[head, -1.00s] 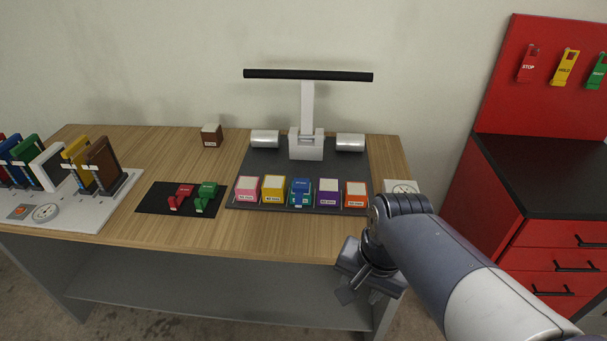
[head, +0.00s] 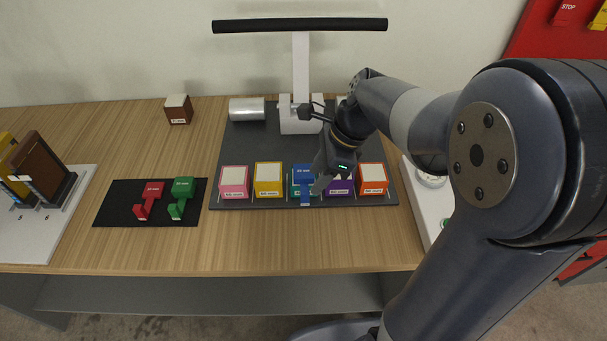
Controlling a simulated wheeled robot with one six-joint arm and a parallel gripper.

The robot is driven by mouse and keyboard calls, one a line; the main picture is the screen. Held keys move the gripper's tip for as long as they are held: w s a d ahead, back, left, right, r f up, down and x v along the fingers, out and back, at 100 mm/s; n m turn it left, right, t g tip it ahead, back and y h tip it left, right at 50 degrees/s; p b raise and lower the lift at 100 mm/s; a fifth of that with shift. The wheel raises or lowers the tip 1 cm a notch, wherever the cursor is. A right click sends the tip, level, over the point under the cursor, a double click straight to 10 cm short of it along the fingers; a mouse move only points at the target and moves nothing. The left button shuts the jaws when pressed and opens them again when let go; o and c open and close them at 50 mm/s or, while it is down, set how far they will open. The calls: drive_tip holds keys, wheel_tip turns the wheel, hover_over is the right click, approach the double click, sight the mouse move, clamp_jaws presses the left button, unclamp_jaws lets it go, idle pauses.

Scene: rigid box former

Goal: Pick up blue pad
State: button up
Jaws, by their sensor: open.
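The blue pad (head: 304,174) rests on top of a teal block (head: 293,189) in the middle of the row on the dark grey mat. A narrow part of the pad hangs down the block's front. My gripper (head: 317,186) is open and points down at the pad's right side, over the gap towards the purple block (head: 341,187). It covers part of the purple block. I cannot tell whether the fingers touch the pad; the far finger is hidden.
Pink (head: 234,182), yellow (head: 268,179) and orange (head: 373,178) blocks share the row. Behind stands a white post (head: 301,70) with a black bar across its top. Red (head: 148,199) and green (head: 180,196) hooked pieces lie on a black mat to the left. A silver cylinder (head: 246,110) lies behind.

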sight(306, 191)
drive_tip(key=shift+s+a+x, duration=0.1)
drive_tip(key=shift+s+x, duration=0.05)
drive_tip(key=shift+x, duration=0.85)
drive_tip(key=shift+s+a+x, duration=0.1)
drive_tip(key=shift+x, duration=0.9)
drive_tip(key=shift+s+a+x, duration=0.1)
drive_tip(key=shift+s+x, duration=0.05)
drive_tip(key=shift+x, duration=0.85)
drive_tip(key=shift+r, duration=0.15)
drive_tip(key=shift+c, duration=0.5)
clamp_jaws()
